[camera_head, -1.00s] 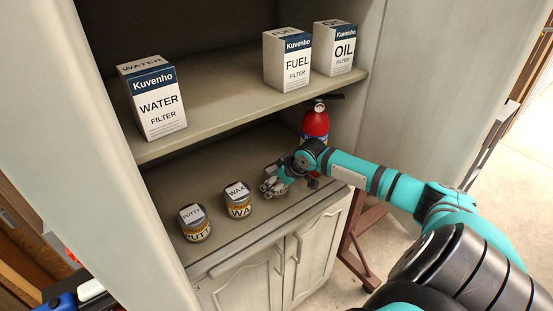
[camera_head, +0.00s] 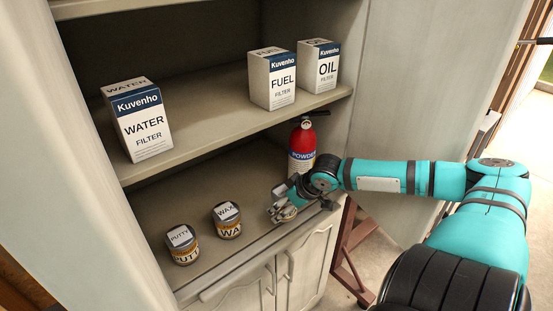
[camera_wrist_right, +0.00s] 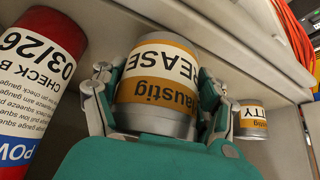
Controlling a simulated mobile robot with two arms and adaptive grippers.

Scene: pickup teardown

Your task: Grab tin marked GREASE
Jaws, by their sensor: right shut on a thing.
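The tin marked GREASE (camera_wrist_right: 158,88) fills the middle of the right wrist view, its grey body and orange-and-white label appearing upside down. My right gripper (camera_wrist_right: 155,80) is shut on it, with one finger on each side. In the head view my right gripper (camera_head: 284,207) is low over the front right of the lower shelf, and it mostly hides the tin. I cannot tell whether the tin touches the shelf. My left gripper is not in view.
The WAX tin (camera_head: 228,226) and PUTTY tin (camera_head: 183,250) stand left of the gripper. A red fire extinguisher (camera_head: 302,145) stands close behind it. WATER (camera_head: 141,130), FUEL (camera_head: 272,85) and OIL (camera_head: 319,70) filter boxes stand on the shelf above. Cabinet doors (camera_head: 300,268) are below.

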